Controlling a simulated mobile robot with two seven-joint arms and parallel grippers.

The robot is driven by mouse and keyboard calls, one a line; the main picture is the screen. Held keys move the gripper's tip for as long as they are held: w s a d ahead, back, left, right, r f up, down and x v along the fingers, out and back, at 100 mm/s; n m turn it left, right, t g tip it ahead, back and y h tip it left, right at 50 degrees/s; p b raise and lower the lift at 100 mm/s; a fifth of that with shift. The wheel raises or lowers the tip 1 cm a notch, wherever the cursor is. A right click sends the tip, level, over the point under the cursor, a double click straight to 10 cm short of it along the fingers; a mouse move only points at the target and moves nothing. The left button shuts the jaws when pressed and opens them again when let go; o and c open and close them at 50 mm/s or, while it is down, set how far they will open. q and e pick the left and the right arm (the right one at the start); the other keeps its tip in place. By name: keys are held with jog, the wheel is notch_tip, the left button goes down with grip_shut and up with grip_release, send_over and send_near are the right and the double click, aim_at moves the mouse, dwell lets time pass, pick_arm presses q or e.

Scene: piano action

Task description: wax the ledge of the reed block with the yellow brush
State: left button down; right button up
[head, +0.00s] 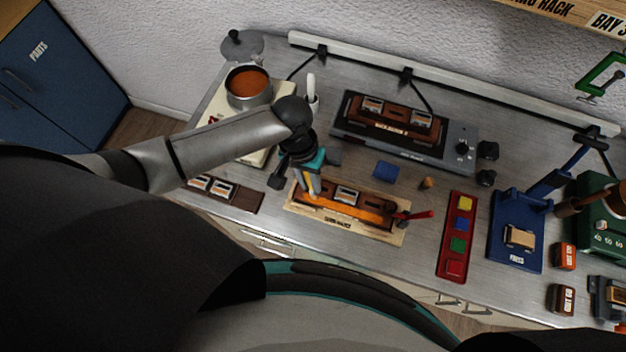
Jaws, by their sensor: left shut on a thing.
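The reed block (377,201) is a brown wooden piece with a metal plate. It lies on a pale board (398,236) near the front edge of the bench. An orange strip, apparently the waxed ledge (345,213), runs along its front side. My left gripper (308,170) is over the left end of the block, shut on the yellow brush (312,186). The brush points down, with its tip at or just above the left end of the ledge; contact cannot be told. My right gripper is not in view.
A pot of orange-brown liquid (249,84) stands at the back left. A red-handled tool (416,215) lies at the block's right end. A red tray of coloured blocks (455,250) and a blue press (516,235) stand to the right. A heated station (390,125) is behind.

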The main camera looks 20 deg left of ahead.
pick_arm(q)
jog(key=shift+s+d+f, duration=0.1)
jog(key=shift+d, duration=1.6)
jog(key=shift+s+d+f, duration=0.1)
jog(key=shift+d, duration=1.25)
jog(key=shift+d+f, duration=0.1)
jog(key=shift+d, duration=0.15)
jog(key=shift+s, duration=0.1)
jog(key=shift+s+d, duration=0.1)
jog(key=shift+d, duration=1.6)
